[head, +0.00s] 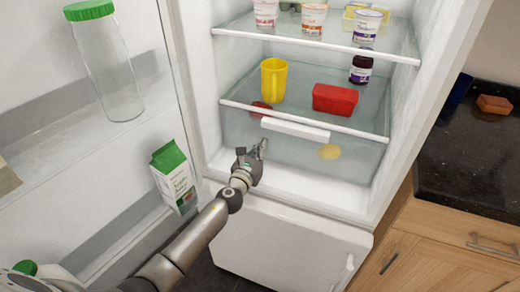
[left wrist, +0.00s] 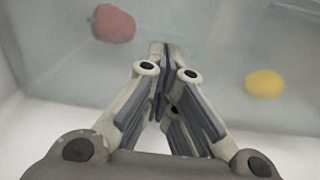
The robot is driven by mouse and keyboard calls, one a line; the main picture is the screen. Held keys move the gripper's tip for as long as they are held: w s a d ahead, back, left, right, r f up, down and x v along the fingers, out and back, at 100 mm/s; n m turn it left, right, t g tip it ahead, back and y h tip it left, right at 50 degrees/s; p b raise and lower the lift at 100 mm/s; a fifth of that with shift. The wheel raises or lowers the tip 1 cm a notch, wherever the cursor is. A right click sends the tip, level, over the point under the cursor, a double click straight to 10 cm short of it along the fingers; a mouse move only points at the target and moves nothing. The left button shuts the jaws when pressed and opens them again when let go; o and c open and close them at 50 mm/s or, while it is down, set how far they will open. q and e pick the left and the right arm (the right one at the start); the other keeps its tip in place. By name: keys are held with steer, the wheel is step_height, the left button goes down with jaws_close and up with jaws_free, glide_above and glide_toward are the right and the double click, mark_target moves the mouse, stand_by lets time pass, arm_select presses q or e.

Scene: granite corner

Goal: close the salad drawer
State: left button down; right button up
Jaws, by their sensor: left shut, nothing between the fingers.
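The salad drawer (head: 290,152) is a clear bin at the bottom of the open fridge, with a white handle (head: 295,130) along its top front. Its front stands roughly under the front edge of the shelf above; any small gap is hard to tell. A red item (head: 261,109) and a yellow item (head: 329,152) show through it. In the left wrist view the red item (left wrist: 113,23) and yellow item (left wrist: 264,83) lie behind the clear front. My left gripper (head: 260,149) is shut and empty, its tips at or very near the drawer front, below the handle. My right gripper is out of view.
The fridge door (head: 60,160) stands open at left, holding a green-lidded jar (head: 104,60) and a carton (head: 174,177). A yellow mug (head: 273,80), red box (head: 335,99) and dark jar (head: 361,69) stand on the shelf above the drawer. A dark counter (head: 470,145) is at right.

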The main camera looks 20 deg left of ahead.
arm_select(q)
steer(key=shift+w+r, duration=0.1)
steer(key=shift+r, duration=0.35)
steer(key=shift+s+f, duration=0.25)
steer(key=shift+s, duration=0.15)
steer(key=s, duration=1.1)
steer(key=shift+s+a+f, duration=0.2)
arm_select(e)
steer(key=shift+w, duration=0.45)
